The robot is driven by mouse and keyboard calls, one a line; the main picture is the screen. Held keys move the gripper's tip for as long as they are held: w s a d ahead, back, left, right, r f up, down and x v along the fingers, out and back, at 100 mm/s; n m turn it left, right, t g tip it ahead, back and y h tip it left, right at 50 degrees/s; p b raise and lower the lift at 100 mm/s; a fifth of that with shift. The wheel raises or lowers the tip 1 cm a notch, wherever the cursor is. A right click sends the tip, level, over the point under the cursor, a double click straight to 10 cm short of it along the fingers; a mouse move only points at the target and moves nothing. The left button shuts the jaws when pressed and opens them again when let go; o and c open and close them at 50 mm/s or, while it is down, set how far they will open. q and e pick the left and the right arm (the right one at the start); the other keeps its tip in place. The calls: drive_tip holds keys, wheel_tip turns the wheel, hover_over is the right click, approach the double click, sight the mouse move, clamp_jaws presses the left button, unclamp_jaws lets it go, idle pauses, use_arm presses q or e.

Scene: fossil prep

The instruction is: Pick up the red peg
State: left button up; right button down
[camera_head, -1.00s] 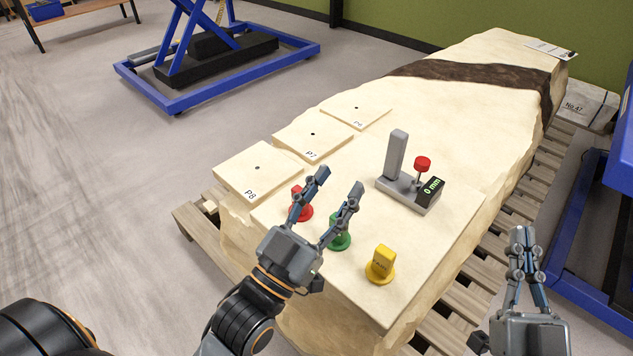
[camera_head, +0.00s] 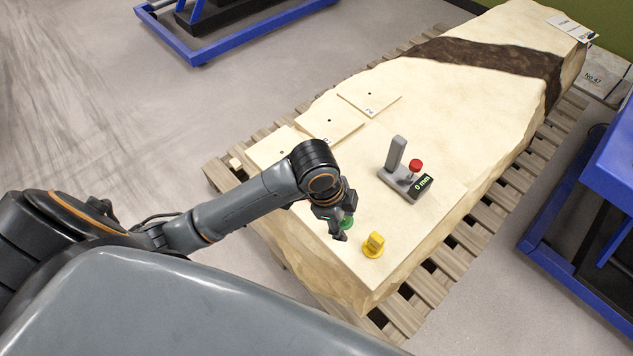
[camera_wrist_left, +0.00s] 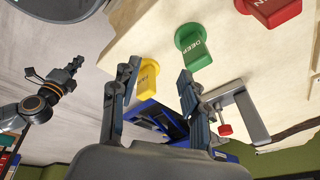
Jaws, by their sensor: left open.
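The red peg (camera_wrist_left: 275,10) shows at the top right edge of the left wrist view, on the pale slab and partly cut off. In the head view it is hidden behind my left arm. My left gripper (camera_head: 339,232) is open and empty, low over the slab near the green peg (camera_head: 347,222). In the left wrist view its fingers (camera_wrist_left: 158,72) are apart, with the red peg outside them, beyond the green peg. The yellow peg (camera_head: 374,245) stands to the right. My right gripper (camera_wrist_left: 58,75) shows small in the left wrist view; its jaws are unclear.
A grey gauge (camera_head: 402,180) with a red knob and a "0 mm" display stands on the slab (camera_head: 440,195). Several flat tiles (camera_head: 330,122) lie along its left side. A wooden pallet (camera_head: 480,222) is underneath. Blue frames stand at the right and back.

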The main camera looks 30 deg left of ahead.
use_arm(q)
drive_tip(key=w+a+r+m+g+y, duration=0.25)
drive_tip(key=w+a+r+m, duration=0.35)
drive_tip(key=w+a, duration=0.4)
drive_tip(key=shift+t, duration=0.25)
drive_tip(key=f, duration=0.2)
drive_tip(key=s+f, duration=0.1)
drive_tip(key=f, duration=0.4)
drive_tip(key=shift+s+a+f, duration=0.2)
drive_tip(key=shift+a+f, duration=0.05)
drive_tip(key=shift+a, duration=0.15)
drive_tip(key=shift+s+a+f, duration=0.1)
drive_tip(key=shift+a+f, duration=0.05)
drive_tip(key=shift+f, duration=2.6)
use_arm(e)
drive_tip(key=s+d+f+g, duration=0.1)
drive_tip(key=s+d+f, duration=0.1)
drive_tip(key=s+f, duration=1.2)
drive_tip(key=shift+s+d, duration=0.4)
drive_tip(key=shift+s, duration=0.55)
use_arm(q)
drive_tip(key=shift+c, duration=0.5)
clamp_jaws()
